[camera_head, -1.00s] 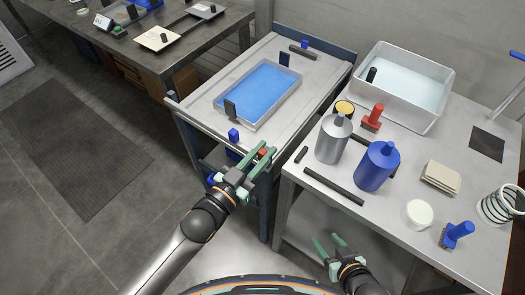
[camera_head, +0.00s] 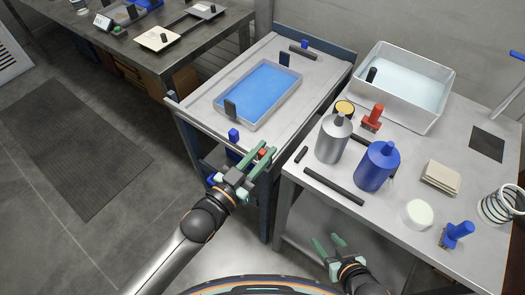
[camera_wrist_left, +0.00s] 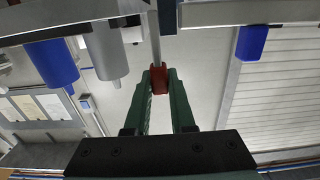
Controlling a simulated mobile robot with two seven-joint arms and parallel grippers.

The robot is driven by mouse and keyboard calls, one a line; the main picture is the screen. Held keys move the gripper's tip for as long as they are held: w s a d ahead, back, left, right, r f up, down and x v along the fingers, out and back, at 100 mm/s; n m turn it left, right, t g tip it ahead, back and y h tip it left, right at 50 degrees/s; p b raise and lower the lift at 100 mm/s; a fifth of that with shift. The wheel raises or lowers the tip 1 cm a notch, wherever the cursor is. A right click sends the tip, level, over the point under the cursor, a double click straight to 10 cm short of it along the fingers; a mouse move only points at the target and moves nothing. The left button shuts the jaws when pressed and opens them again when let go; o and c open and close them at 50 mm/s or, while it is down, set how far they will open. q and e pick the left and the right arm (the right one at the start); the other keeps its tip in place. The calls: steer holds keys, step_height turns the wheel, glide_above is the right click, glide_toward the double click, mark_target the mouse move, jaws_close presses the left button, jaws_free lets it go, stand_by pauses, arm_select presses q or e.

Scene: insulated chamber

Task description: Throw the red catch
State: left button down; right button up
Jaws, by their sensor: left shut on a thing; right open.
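The red catch (camera_head: 263,153) is a small red block at the front edge of the tray cart, near its right front corner. My left gripper (camera_head: 257,158) is at that edge, with its green fingers on either side of the catch. In the left wrist view the red catch (camera_wrist_left: 159,78) sits between the tips of the green fingers, which are shut on it. My right gripper (camera_head: 330,246) is open and empty, low in front of the right table.
The cart carries a blue-filled tray (camera_head: 258,92) and a blue block (camera_head: 234,135) near its front edge. The right table holds a silver bottle (camera_head: 333,140), a blue bottle (camera_head: 377,166), a red-handled tool (camera_head: 373,117) and a white basin (camera_head: 437,105).

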arm_select(q)
steer(key=shift+w+a+n+p, duration=0.35)
steer(key=shift+n+p, duration=0.25)
steer(key=shift+n, duration=0.2)
steer(key=shift+w+a+f+n+p, duration=0.1)
steer(key=shift+w+a+f+n, duration=0.25)
steer(key=shift+n, duration=0.55)
steer(key=shift+w+a+f+n+p, duration=0.15)
steer(key=shift+a+n, duration=0.25)
steer(key=shift+n, duration=0.5)
steer(key=shift+w+a+f+n+p, duration=0.1)
steer(key=shift+w+a+n, duration=0.25)
steer(key=shift+n, duration=0.55)
steer(key=shift+s+a, duration=0.1)
steer(key=c, duration=0.8)
jaws_free()
steer(key=shift+o, duration=0.2)
